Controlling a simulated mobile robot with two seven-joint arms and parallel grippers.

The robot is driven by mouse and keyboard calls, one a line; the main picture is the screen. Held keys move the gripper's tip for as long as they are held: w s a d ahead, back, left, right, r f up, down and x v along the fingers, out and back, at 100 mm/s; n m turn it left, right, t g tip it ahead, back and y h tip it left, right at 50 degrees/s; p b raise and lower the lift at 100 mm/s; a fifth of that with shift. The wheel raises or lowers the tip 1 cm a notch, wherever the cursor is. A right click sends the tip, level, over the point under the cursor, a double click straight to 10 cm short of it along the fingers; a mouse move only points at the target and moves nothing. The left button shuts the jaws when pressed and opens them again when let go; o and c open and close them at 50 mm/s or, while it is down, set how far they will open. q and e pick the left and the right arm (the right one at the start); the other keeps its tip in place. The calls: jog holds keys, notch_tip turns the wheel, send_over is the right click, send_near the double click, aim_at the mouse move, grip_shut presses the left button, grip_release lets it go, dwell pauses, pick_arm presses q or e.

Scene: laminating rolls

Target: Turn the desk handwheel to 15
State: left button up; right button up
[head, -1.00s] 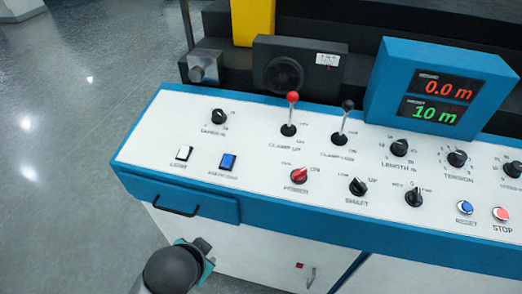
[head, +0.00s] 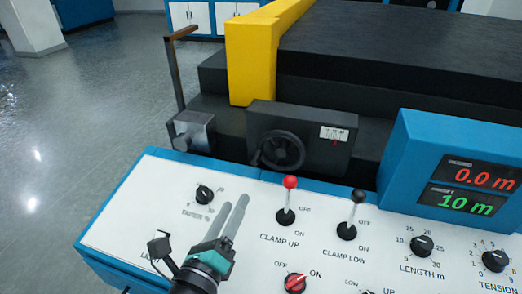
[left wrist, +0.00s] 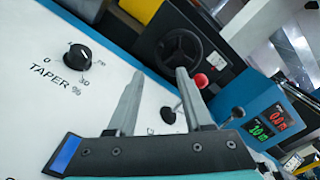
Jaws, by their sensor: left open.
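The black desk handwheel (head: 281,151) is mounted on the front of a dark box behind the control desk. A small white scale plate (head: 334,133) with a red mark is to its right; its figures are too small to read. The handwheel also shows in the left wrist view (left wrist: 180,52), beyond the fingertips. My left gripper (head: 238,209) is over the white desk top, in front of and apart from the handwheel. Its two grey fingers (left wrist: 157,85) are spread with nothing between them. My right gripper is in neither view.
The red-knobbed clamp-up lever (head: 287,200) and black-knobbed clamp-low lever (head: 352,214) stand right of my left gripper. The taper knob (head: 204,194) is to its left. A blue display box (head: 460,180) stands at right, and a yellow post (head: 252,62) rises behind the handwheel.

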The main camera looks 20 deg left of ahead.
aim_at(256, 158)
pick_arm(q)
jog(key=w, duration=1.3)
jog(key=shift+w+d, duration=0.2)
jog(key=shift+w, duration=0.65)
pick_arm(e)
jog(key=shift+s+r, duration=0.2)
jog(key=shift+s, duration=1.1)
pick_arm(q)
grip_shut()
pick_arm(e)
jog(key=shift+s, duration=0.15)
